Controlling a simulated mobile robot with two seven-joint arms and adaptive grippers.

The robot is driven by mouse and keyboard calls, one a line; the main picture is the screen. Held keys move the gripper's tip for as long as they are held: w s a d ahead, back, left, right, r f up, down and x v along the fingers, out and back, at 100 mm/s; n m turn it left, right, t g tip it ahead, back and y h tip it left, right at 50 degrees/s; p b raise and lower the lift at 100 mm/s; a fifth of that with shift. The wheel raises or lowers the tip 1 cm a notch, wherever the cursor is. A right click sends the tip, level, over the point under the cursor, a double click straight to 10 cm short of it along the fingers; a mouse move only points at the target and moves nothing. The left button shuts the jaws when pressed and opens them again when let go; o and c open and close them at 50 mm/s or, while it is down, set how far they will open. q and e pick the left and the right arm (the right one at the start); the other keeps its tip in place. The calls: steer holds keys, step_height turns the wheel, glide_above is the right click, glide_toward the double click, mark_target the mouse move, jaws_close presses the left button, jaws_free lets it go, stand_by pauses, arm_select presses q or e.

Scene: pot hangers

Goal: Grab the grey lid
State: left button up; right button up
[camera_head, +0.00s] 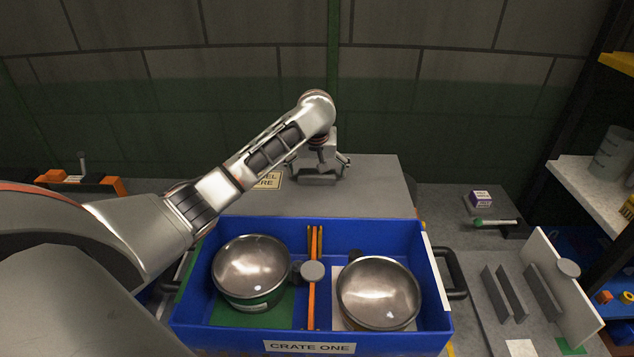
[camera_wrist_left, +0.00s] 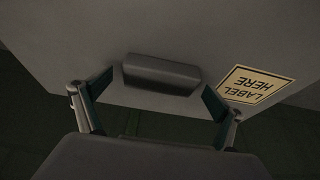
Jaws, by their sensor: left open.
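The grey lid (camera_head: 375,190) lies flat behind the blue crate and carries a "LABEL HERE" sticker near its left part. It fills much of the left wrist view (camera_wrist_left: 160,30). Its dark grey bar handle (camera_head: 318,180) stands on its top, and the handle also shows in the left wrist view (camera_wrist_left: 162,75). My left gripper (camera_head: 320,165) points down over the handle. It is open, with one finger at each end of the handle; it is not closed on it. Contact cannot be told. My right gripper is not in view.
The blue crate (camera_head: 375,235), labelled "CRATE ONE", holds two metal pots (camera_head: 250,270) (camera_head: 378,292) with an orange divider between them. A purple-and-white box (camera_head: 480,198) and a rack with grey slats (camera_head: 542,292) are at right. A wall stands behind.

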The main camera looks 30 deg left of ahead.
arm_select(q)
steer(key=c, duration=1.6)
steer(key=shift+o, duration=0.2)
steer(key=shift+r, duration=0.2)
